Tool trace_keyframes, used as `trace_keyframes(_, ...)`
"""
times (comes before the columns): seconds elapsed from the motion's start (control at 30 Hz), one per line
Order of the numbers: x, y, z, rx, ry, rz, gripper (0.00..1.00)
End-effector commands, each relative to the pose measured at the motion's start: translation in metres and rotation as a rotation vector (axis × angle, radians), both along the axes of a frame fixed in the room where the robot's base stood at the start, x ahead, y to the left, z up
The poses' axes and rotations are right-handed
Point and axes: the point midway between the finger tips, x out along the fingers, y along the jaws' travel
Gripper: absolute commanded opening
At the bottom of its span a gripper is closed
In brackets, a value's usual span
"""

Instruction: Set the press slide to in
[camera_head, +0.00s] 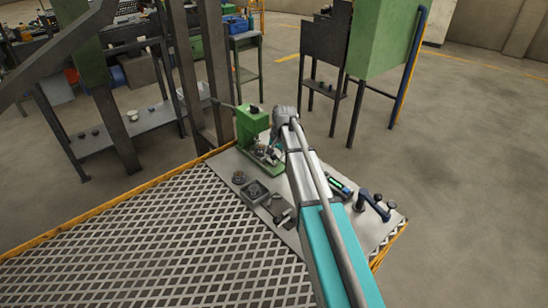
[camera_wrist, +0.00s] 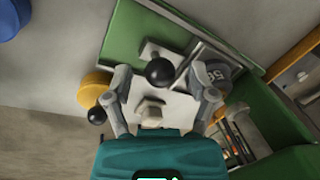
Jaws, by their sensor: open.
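The green press (camera_head: 252,125) stands on the bench plate, with a dark lever reaching left from its top. In the wrist view its green base (camera_wrist: 128,38) carries the pale press slide (camera_wrist: 176,101) with a black ball knob (camera_wrist: 160,71). My gripper (camera_wrist: 158,80) is open, with one finger on each side of the knob; I cannot tell whether either finger touches it. In the head view my gripper (camera_head: 272,152) is at the front of the press, partly hidden by my arm. Whether the slide is in or out is not clear.
The bench plate (camera_head: 222,163) also holds a dark square tray (camera_head: 254,193), a round part (camera_head: 239,177), a device with a green display (camera_head: 339,186) and a blue-black tool (camera_head: 374,203). A dark post (camera_head: 216,65) stands close behind the press. A yellow disc (camera_wrist: 94,88) lies left of my fingers.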

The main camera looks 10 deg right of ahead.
Motion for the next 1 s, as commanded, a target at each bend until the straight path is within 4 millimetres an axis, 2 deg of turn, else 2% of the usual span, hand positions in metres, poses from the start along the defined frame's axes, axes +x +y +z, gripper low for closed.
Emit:
trace_keyframes(0.27, 0.000, 0.000, 0.000, 0.000, 0.000, 0.000, 0.71)
trace_keyframes(0.63, 0.000, 0.000, 0.000, 0.000, 0.000, 0.000, 0.02)
trace_keyframes(0.87, 0.002, 0.001, 0.000, 0.000, 0.000, 0.000, 0.00)
trace_keyframes(1.0, 0.015, 0.007, 0.000, 0.000, 0.000, 0.002, 0.00)
